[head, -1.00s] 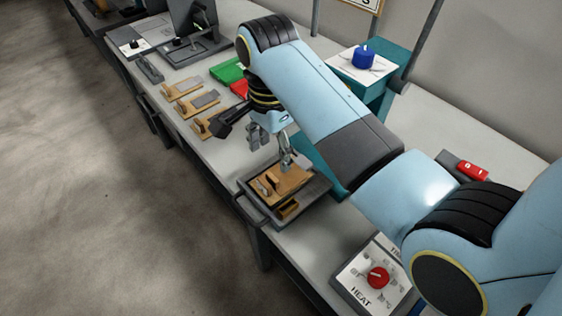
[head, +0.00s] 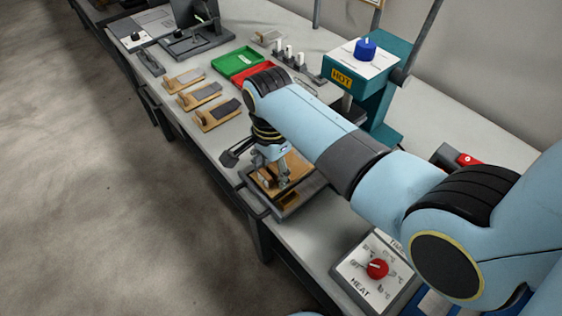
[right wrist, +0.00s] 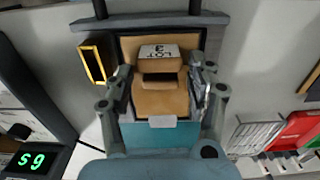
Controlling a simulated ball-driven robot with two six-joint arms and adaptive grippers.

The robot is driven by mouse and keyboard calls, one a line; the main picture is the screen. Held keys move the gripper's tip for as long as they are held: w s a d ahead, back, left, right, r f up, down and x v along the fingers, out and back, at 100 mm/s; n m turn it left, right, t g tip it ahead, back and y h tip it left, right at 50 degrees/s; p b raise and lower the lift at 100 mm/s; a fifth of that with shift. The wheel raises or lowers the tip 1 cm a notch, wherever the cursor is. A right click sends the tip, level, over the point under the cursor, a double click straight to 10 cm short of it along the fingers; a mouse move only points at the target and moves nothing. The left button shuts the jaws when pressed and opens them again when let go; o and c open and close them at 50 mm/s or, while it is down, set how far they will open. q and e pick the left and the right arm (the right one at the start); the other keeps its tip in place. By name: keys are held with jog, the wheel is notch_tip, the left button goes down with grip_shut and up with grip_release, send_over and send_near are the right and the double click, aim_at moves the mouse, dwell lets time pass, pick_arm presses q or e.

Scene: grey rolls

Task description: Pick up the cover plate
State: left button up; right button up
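My right gripper (head: 274,178) is low over a wooden fixture (head: 297,168) in a dark tray (head: 290,209). In the right wrist view its two fingers (right wrist: 160,82) are spread on either side of the fixture (right wrist: 160,104), which carries a raised wooden block (right wrist: 159,56) with lettering and a dark slot below it. A small light grey piece (right wrist: 162,121) shows at the near edge. I cannot tell which part is the cover plate; grey plates lie on wooden holders, such as this one (head: 207,94). My left gripper is not in view.
Green (head: 236,60) and red (head: 256,76) trays lie beyond the gripper. A teal press (head: 372,98) marked HOT stands at the right. A HEAT dial box (head: 374,270) is nearer. A yellow-edged box (right wrist: 92,64) sits beside the fixture.

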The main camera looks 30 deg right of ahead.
jog(key=c, duration=0.9)
